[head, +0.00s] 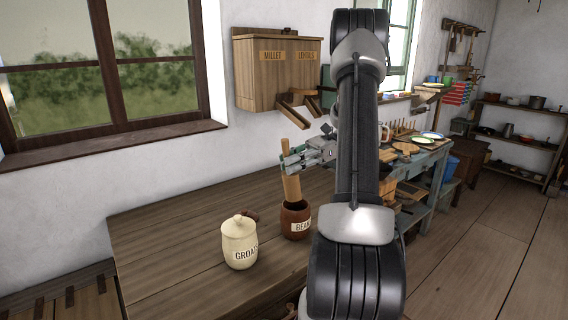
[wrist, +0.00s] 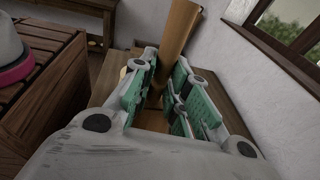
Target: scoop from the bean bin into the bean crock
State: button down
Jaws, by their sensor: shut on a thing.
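My gripper (head: 287,164) is shut on a long tan wooden scoop (head: 291,186). In the wrist view the scoop (wrist: 178,32) stands between the green finger pads (wrist: 165,90). The scoop is nearly upright, and its lower end is at the mouth of the brown bean crock (head: 296,221); I cannot tell how far inside it reaches. The crock stands on the wooden table, its label partly hidden by my arm. No beans show. I see no bin labelled for beans; my arm covers part of the wall.
A cream lidded groats crock (head: 239,243) stands left of the bean crock, with a small dark wooden piece behind it. A wall box (head: 277,72) marked millet and lentils hangs above, with chutes jutting out. The table (head: 165,235) is clear at left. A cluttered bench (head: 432,150) is at right.

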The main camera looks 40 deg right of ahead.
jog(key=shift+s+a+r, duration=0.15)
jog(key=shift+s+a, duration=0.1)
jog(key=shift+a, duration=0.05)
jog(key=shift+a+h, duration=0.35)
jog(key=shift+h, duration=0.05)
jog(key=a+f+n+h, duration=0.2)
jog(key=a+f+h, duration=0.6)
jog(key=h, duration=0.5)
jog(key=shift+s+a+f, duration=0.3)
jog(key=shift+s, duration=0.15)
jog(key=shift+r, duration=0.1)
jog(key=shift+w+a+v, duration=0.15)
jog(key=shift+v, duration=0.8)
jog(key=shift+w+a+v, duration=0.15)
jog(key=shift+w+v, duration=0.05)
jog(key=shift+v, duration=0.75)
jog(key=shift+w+a+v, duration=0.15)
jog(key=shift+v, duration=0.75)
jog(key=shift+r, duration=0.2)
